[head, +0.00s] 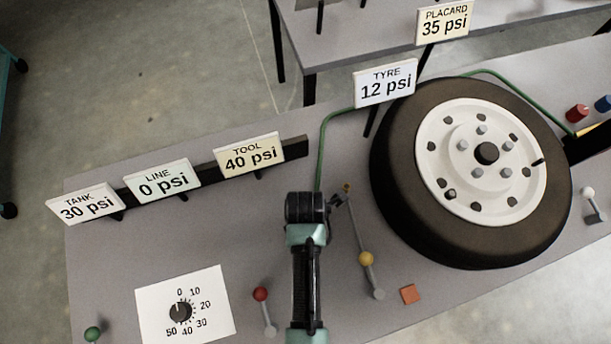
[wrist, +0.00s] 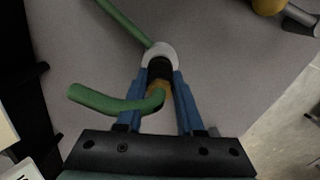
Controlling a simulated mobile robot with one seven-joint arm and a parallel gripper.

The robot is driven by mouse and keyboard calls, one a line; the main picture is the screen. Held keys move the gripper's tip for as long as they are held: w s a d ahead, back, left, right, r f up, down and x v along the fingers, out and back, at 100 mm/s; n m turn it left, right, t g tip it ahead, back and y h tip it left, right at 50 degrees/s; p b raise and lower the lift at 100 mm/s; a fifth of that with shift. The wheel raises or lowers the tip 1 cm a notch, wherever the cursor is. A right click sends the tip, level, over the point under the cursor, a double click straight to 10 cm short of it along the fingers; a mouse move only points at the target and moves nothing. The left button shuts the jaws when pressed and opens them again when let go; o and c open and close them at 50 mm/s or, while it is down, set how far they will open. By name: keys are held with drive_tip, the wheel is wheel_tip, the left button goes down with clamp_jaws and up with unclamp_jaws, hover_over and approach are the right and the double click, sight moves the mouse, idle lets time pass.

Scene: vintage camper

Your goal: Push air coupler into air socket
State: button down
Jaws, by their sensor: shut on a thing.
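In the wrist view the blue fingers of my gripper (wrist: 161,76) are closed around the air coupler (wrist: 158,92), a brass-coloured piece with a dark front and a short green hose curling left. Straight ahead is a pale ring, seemingly the air socket (wrist: 160,50), with a green hose running up and left. The dark front overlaps the ring in this view; I cannot tell whether it is inside or only in front. In the head view my gripper (head: 338,200) is beside the end of the green line, and my wrist hides most of the coupler and socket.
A tyre (head: 390,205) on a white wheel lies to the right. A yellow-knobbed lever (head: 366,258) and an orange block (head: 410,294) are nearby. A red-knobbed lever (head: 261,295) and a dial plate (head: 150,310) are at front left. Gauge signs read TANK 30, LINE 0, TOOL 40, TYRE 12.

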drive_tip(key=shift+f+b, duration=0.35)
drive_tip(key=shift+f, duration=0.25)
drive_tip(key=shift+c, duration=2.3)
unclamp_jaws()
wheel_tip(320, 180, up, 13)
drive_tip(key=shift+w, duration=0.1)
